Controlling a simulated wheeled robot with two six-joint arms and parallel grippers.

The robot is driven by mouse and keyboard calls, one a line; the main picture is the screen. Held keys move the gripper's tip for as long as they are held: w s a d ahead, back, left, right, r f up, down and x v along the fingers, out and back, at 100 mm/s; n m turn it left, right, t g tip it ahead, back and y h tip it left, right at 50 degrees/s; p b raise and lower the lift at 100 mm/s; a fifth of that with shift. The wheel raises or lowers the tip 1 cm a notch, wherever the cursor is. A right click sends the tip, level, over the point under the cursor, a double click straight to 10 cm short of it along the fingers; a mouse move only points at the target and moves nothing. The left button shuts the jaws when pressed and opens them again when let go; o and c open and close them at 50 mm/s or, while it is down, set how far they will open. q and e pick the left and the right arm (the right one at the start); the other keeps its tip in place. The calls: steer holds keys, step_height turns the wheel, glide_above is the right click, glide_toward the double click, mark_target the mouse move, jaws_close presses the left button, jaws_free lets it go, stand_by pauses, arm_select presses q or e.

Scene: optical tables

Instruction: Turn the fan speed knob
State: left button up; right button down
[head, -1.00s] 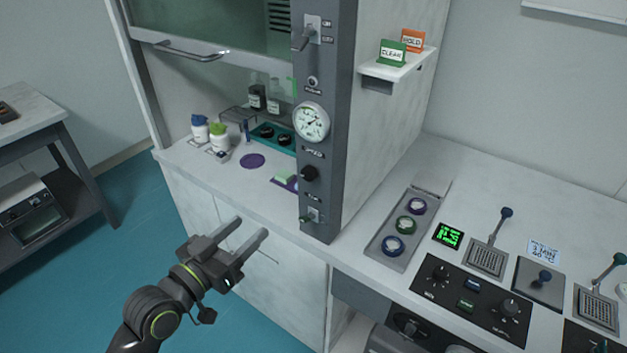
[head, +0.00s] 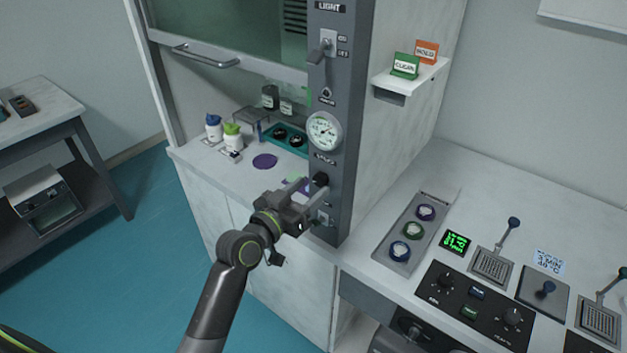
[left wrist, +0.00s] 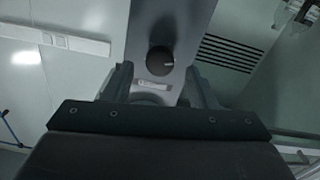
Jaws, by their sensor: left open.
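The fan speed knob (head: 320,179) is a black round knob on the grey post of the fume hood, below the round dial gauge. It also shows in the left wrist view (left wrist: 160,59), with a light pointer mark and a small label plate beside it. My left gripper (head: 314,187) is open at the front of the post, close to the knob. In the left wrist view its two fingers stand on either side of the knob's line, and the knob lies in the gap ahead. I cannot tell whether either finger touches it. My right gripper is not in view.
The dial gauge (head: 324,131) and a light switch (head: 318,52) sit above the knob on the post. A lower switch (head: 324,218) is close under the gripper. Bottles (head: 232,137) stand inside the hood. The bench with control panel (head: 475,305) is at right.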

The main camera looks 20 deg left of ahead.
arm_select(q)
steer(key=shift+x, duration=1.15)
steer(key=c, duration=1)
